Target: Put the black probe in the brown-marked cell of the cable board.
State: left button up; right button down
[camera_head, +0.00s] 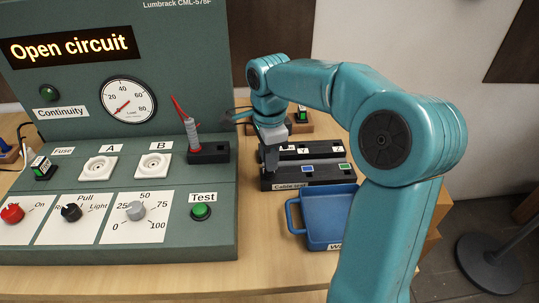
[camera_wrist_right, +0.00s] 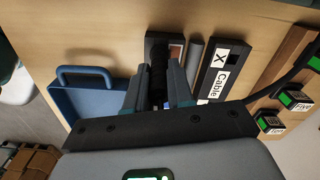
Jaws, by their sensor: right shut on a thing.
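The cable board (camera_head: 325,180) is a black block beside the blue tray, with blue and green marks visible on its front row. My right gripper (camera_head: 271,160) is over the left end of that row, pointing down. In the right wrist view, the gripper (camera_wrist_right: 161,78) is shut on the black probe (camera_wrist_right: 157,82), which shows as a dark shape between its fingers. The brown mark (camera_wrist_right: 176,52) shows on the board just beside the probe. The probe's tip is hidden, so I cannot tell if it is inside the cell. My left gripper is not in view.
The blue tray (camera_head: 325,243) stands close in front of the board. The green test console (camera_head: 120,225) is to the left, with a red probe (camera_head: 181,108) upright at a black holder (camera_head: 208,153). A wooden block with green-marked parts (camera_wrist_right: 292,97) lies behind the board.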

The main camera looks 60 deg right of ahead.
jog(key=shift+f, duration=0.1)
jog(key=c, duration=0.9)
grip_release()
notch_tip(320, 180, up, 16)
jog(key=p, duration=0.3)
jog(key=shift+p, duration=0.35)
jog(key=shift+s+a, duration=0.1)
